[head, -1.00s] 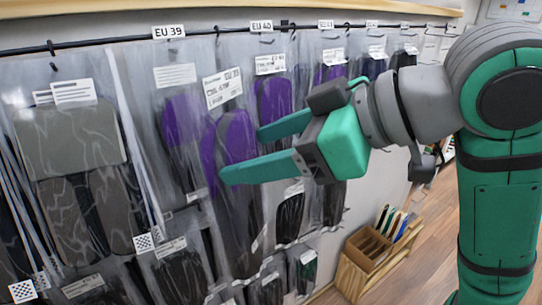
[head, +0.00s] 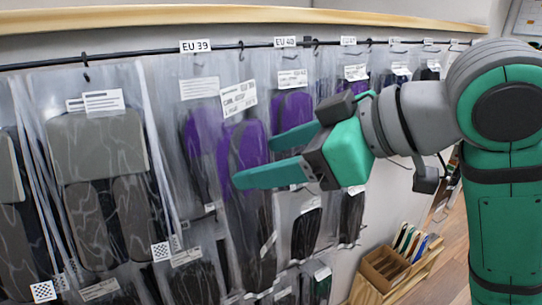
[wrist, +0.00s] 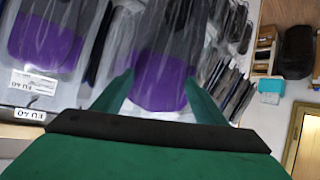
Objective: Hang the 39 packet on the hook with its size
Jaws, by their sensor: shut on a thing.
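My gripper (head: 256,160) is shut on a clear packet with purple and dark grey insoles (head: 243,145). The packet hangs upright in front of the rack, its printed white label near the top; the size print is too small to read surely. In the wrist view the fingers (wrist: 158,88) flank the packet's purple part (wrist: 155,100). The EU 39 sign (head: 195,46) is on the rail, up and left of the held packet. Another purple packet (head: 197,150) hangs below that sign, partly behind the held one. The EU 39 hook is not clearly visible.
The dark rail (head: 140,55) carries several hanging packets. The EU 40 sign (head: 285,41) is right of EU 39, with a purple packet (head: 292,110) below it. Large grey packets (head: 97,150) hang at left. A wooden box (head: 385,268) stands low at right.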

